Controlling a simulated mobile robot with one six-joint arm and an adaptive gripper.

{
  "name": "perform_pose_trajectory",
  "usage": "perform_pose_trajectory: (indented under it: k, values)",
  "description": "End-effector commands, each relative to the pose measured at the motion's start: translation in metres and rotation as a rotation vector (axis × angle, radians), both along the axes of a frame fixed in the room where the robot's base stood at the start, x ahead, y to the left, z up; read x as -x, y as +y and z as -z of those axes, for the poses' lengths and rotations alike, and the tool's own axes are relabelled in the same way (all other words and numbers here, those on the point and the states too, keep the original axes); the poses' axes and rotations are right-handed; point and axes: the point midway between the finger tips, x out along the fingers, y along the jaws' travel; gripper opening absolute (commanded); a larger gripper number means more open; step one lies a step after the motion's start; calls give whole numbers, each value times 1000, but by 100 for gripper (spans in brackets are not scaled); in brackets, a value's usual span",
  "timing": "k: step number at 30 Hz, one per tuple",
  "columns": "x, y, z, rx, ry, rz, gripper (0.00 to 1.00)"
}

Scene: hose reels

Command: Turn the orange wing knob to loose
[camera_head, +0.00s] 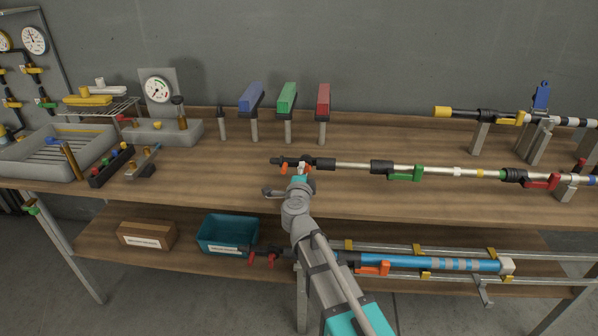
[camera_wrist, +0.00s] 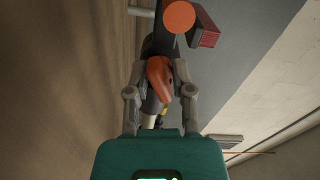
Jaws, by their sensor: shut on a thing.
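The orange wing knob (camera_wrist: 158,78) sits between the two fingers of my gripper (camera_wrist: 161,70) in the wrist view, and the fingers are closed on its sides. In the head view my gripper (camera_head: 301,170) reaches the left end of a long pole (camera_head: 345,166) lying above the table. Small orange parts show there, but the gripper partly hides the knob. An orange round end cap (camera_wrist: 179,17) shows just beyond the knob in the wrist view. Any loose or tight mark on the knob cannot be made out.
A green clamp (camera_head: 405,174) and a red clamp (camera_head: 541,182) sit farther right along the pole. Blue (camera_head: 251,97), green (camera_head: 286,97) and red (camera_head: 323,99) blocks stand on posts behind. A blue pole (camera_head: 430,263) and a teal bin (camera_head: 228,234) are on the lower shelf. The front table strip is clear.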

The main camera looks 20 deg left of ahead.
Motion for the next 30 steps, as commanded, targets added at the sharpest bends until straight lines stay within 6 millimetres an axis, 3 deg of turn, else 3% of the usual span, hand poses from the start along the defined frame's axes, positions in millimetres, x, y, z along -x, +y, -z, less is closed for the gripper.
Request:
perform_pose_trajectory:
  k: [1,2,5,20,30]
  values:
    - [0,0,0,-1,0,-1,0]
    - [0,0,0,-2,1,-1,32]
    - [0,0,0,-2,1,-1,50]
    - [4,-1,0,-1,0,0,51]
    - [40,-10,0,-1,1,-2,51]
